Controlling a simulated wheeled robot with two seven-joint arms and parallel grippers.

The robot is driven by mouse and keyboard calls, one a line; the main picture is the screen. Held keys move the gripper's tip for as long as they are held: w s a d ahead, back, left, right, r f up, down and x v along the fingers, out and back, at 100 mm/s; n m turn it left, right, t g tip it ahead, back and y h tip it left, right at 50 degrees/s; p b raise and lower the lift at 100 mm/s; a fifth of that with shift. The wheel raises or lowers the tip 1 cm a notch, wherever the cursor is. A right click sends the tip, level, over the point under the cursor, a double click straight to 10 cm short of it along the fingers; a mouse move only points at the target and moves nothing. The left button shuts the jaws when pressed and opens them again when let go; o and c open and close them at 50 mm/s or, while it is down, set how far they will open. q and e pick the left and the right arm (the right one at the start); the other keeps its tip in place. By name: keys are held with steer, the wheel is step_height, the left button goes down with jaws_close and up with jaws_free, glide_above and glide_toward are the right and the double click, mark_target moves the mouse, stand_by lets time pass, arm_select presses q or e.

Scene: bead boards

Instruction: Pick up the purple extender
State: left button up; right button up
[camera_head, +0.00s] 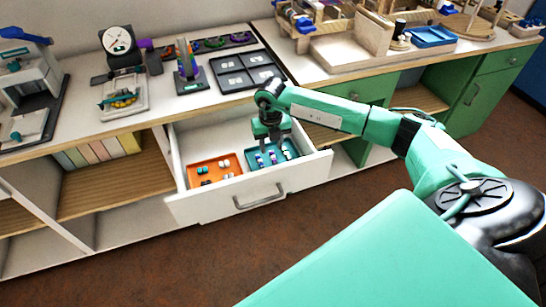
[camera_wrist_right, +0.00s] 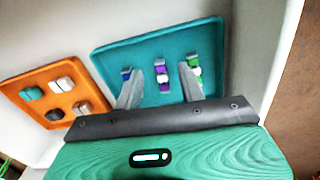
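The purple extender (camera_wrist_right: 163,73), a small purple piece with a white band, stands in the middle of the teal tray (camera_wrist_right: 108,55) inside the open drawer. In the right wrist view my right gripper (camera_wrist_right: 160,78) is open, with one finger on each side of the purple extender. The fingers appear not to touch it, and nothing is held. In the head view the right gripper (camera_head: 271,145) hangs low over the teal tray (camera_head: 250,168). My left gripper is not in view.
A blue-purple piece (camera_wrist_right: 127,73) and a green-white piece (camera_wrist_right: 193,60) stand on either side, close to the fingers. An orange tray (camera_head: 210,177) with several small pieces lies to the left. White drawer walls (camera_head: 320,168) surround both trays. The countertop is crowded.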

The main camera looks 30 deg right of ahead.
mark_target(272, 152)
step_height(272, 152, down, 2)
jaws_close()
steer(key=shift+r, duration=0.15)
step_height(272, 152, up, 20)
stand_by(0.6)
